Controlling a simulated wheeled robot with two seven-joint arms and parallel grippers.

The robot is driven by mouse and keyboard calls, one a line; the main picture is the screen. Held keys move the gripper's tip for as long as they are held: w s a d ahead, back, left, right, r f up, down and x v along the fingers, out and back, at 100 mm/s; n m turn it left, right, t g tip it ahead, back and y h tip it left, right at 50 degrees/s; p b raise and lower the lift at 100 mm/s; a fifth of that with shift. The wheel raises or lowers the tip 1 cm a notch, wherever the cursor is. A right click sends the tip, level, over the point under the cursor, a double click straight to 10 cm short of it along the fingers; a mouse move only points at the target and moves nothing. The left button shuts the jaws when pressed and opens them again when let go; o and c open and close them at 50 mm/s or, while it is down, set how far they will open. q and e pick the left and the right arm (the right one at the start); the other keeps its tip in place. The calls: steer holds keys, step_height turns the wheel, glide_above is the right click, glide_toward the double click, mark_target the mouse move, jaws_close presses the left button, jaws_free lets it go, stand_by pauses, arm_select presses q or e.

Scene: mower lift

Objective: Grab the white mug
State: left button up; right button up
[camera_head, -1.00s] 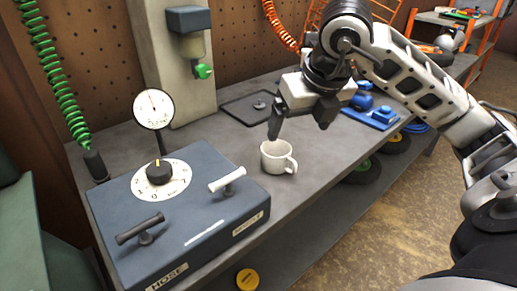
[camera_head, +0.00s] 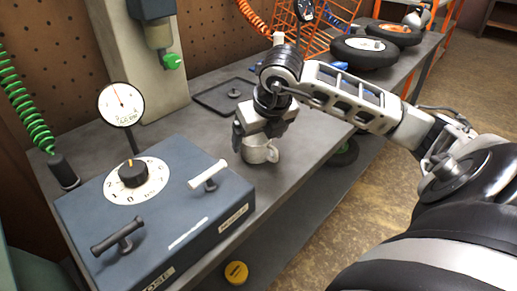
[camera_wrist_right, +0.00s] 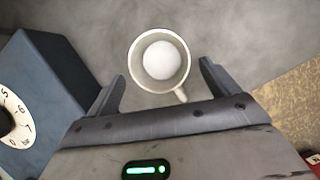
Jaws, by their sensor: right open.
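The white mug (camera_head: 258,152) stands upright on the grey bench, to the right of the blue control box. My right gripper (camera_head: 257,140) is just above it and partly hides its rim in the head view. In the right wrist view the mug (camera_wrist_right: 160,60) lies ahead of the open jaws of the right gripper (camera_wrist_right: 162,82), nearly centred between the fingertips. Its handle points toward the right finger. The jaws are empty. My left gripper is not in view.
The blue control box (camera_head: 150,215) with dial and two handles stands close left of the mug. A gauge (camera_head: 121,104) rises behind it. A dark tray (camera_head: 225,95) lies behind the mug. Wheels (camera_head: 364,51) lie at the bench's far end. The bench's front edge is near the mug.

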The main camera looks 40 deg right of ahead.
mark_target(257, 144)
steer(key=shift+x, duration=1.9)
steer(key=c, duration=1.1)
